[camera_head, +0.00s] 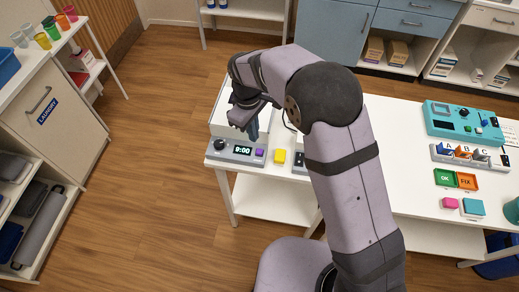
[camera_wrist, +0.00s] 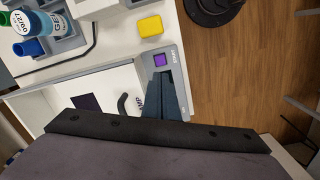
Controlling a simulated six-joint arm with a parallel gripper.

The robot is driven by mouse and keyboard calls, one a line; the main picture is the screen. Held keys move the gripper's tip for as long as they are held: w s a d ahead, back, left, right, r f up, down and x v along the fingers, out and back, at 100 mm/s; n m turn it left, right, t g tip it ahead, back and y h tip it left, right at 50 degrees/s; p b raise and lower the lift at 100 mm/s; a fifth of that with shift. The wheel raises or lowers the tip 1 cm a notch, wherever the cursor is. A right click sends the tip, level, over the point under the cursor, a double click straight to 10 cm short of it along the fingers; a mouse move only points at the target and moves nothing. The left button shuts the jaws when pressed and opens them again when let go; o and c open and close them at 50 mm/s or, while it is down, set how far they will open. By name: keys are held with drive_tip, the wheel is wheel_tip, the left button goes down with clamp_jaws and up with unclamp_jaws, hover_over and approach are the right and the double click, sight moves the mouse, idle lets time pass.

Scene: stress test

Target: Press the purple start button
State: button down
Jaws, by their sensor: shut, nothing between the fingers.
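In the wrist view the purple button (camera_wrist: 160,59) shows whole, set in the grey panel. My gripper (camera_head: 253,132) is shut and empty, pointing down behind the panel's button end. In the wrist view my gripper's fingertips (camera_wrist: 166,76) lie just below the button in the picture and do not cover it. I cannot tell how high the tips are above the panel.
A yellow block (camera_head: 280,156) stands just right of the panel and also shows in the wrist view (camera_wrist: 151,26). The white table (camera_head: 410,127) carries a teal device (camera_head: 462,118) and coloured trays at the right. Open wooden floor lies in front of the panel.

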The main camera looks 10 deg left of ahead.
sight(259, 151)
drive_tip(key=shift+s+d+r+n, duration=0.1)
drive_tip(key=shift+r+n, duration=0.15)
drive_tip(key=shift+n, duration=0.6)
drive_tip(key=shift+w+d+r+n, duration=0.1)
drive_tip(key=shift+d+r+n, duration=0.1)
drive_tip(key=shift+n, duration=0.7)
drive_tip(key=shift+s+d+r+n, duration=0.1)
drive_tip(key=shift+r+n, duration=0.15)
drive_tip(key=shift+n, duration=0.6)
drive_tip(key=shift+f, duration=0.15)
drive_tip(key=f+b, duration=0.6)
drive_tip(key=shift+d+f, duration=0.3)
drive_tip(key=shift+f, duration=0.1)
